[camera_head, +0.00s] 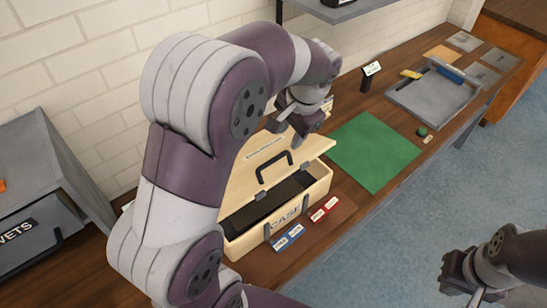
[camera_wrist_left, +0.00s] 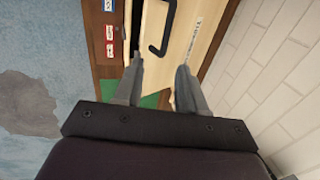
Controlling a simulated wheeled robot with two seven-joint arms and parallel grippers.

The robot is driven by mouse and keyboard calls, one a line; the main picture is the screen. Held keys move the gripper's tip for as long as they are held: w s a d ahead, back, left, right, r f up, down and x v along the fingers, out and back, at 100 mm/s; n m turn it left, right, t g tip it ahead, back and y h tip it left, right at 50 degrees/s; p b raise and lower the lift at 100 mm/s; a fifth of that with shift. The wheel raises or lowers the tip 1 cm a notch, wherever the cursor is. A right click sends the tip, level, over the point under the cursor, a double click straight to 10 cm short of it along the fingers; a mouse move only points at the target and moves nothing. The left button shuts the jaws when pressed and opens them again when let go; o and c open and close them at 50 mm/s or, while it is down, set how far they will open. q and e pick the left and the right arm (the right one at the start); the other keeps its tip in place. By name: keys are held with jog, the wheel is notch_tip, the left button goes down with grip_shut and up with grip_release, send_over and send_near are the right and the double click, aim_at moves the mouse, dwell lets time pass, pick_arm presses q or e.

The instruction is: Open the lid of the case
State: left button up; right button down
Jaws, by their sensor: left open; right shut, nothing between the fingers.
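The cream case (camera_head: 302,205) stands on the wooden workbench. Its lid (camera_head: 242,178) is raised and tilted, and the dark interior shows below it. A black handle (camera_head: 273,166) is on the lid; it also shows in the left wrist view (camera_wrist_left: 164,30). My left gripper (camera_head: 290,126) is open at the lid's right end. In the left wrist view its fingers (camera_wrist_left: 158,82) straddle the end of the lid (camera_wrist_left: 185,35); I cannot tell if they touch it. My left arm hides the case's left part. My right gripper (camera_head: 465,284) is shut and empty, off the bench's front.
A green mat (camera_head: 374,150) lies right of the case. Blue (camera_head: 288,238) and red (camera_head: 324,209) labelled tags lie in front. A grey tray (camera_head: 432,98) with tools is further right. A shelf (camera_head: 335,10) hangs above; a grey bin (camera_head: 40,190) is at left.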

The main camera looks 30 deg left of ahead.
pick_arm(q)
jog(key=f, duration=0.2)
jog(key=p, duration=0.1)
send_near(278, 168)
jog(key=x, duration=0.3)
jog(key=shift+w+p, duration=0.1)
jog(key=shift+p, duration=0.25)
jog(key=shift+a+f, duration=0.15)
jog(key=shift+f, duration=0.45)
jog(key=shift+c, duration=0.6)
jog(key=c, duration=0.6)
jog(key=shift+a+f, duration=0.1)
grip_shut()
